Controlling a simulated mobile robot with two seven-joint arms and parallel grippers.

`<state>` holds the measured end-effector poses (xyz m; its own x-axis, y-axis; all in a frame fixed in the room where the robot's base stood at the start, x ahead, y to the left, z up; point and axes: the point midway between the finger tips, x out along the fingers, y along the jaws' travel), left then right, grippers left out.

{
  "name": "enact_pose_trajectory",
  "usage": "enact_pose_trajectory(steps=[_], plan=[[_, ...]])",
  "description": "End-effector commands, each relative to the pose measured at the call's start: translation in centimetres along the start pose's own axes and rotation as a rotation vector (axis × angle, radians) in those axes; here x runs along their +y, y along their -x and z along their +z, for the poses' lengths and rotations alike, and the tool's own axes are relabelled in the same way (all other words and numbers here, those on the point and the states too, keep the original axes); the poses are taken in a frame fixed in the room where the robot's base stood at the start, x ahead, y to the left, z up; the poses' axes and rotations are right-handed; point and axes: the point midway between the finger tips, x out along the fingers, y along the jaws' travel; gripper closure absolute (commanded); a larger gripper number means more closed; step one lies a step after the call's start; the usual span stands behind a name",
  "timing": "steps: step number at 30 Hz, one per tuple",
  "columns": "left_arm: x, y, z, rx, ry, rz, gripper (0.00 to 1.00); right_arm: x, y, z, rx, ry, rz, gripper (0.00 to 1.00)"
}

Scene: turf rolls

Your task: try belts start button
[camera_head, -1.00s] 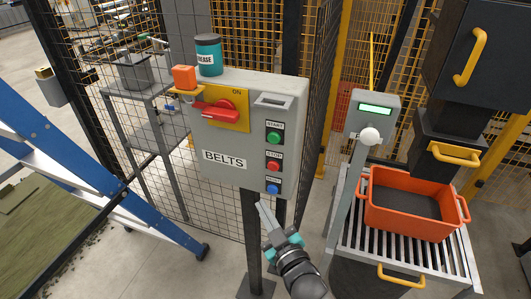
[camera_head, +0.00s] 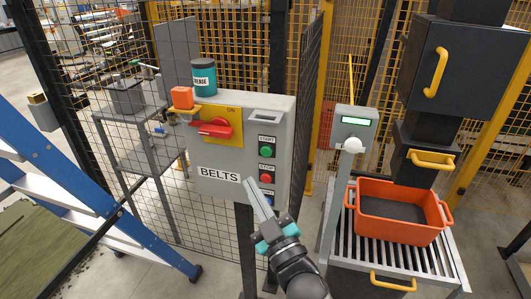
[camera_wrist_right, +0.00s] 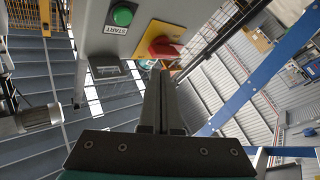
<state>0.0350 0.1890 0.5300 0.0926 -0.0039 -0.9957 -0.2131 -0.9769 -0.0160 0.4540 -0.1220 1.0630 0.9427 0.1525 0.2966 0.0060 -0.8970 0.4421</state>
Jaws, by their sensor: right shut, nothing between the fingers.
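The grey BELTS control box (camera_head: 285,110) stands on a post in the head view. Its green START button (camera_head: 267,151) sits above a red STOP button (camera_head: 266,177); a blue button below is mostly hidden by my right gripper. The green button also shows in the right wrist view (camera_wrist_right: 122,16). A red switch handle (camera_head: 212,129) lies across a yellow plate marked ON. My right gripper (camera_head: 249,183) is shut and empty, its tips in front of the box's lower part, below and left of the green button. My left gripper is not in view.
An orange padlock-like block (camera_head: 182,97) and a teal GREASE can (camera_head: 204,77) are at the box's top left. A blue ladder (camera_head: 85,190) stands left. An orange crate (camera_head: 400,232) sits on rollers at right, beside a grey display post (camera_head: 355,117). Mesh fencing stands behind.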

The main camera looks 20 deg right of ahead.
Motion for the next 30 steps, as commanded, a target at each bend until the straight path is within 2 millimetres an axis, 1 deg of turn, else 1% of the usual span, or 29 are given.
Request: enact_pose_trajectory(steps=[12, 16, 21, 30], plan=[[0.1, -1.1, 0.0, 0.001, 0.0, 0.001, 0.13, 2.8, -3.8, 2.9, 0.001, 0.003, 0.0, 1.0], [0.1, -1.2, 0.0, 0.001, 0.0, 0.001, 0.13, 3.5, -4.8, 3.6, 0.0, 0.001, 0.0, 1.0], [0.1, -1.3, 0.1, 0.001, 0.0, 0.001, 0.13, 4.1, -5.6, 4.1, -0.001, 0.001, 0.0, 1.0], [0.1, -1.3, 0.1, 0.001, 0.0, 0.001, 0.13, 4.3, -5.8, 4.3, -0.002, 0.0, 0.0, 1.0]])
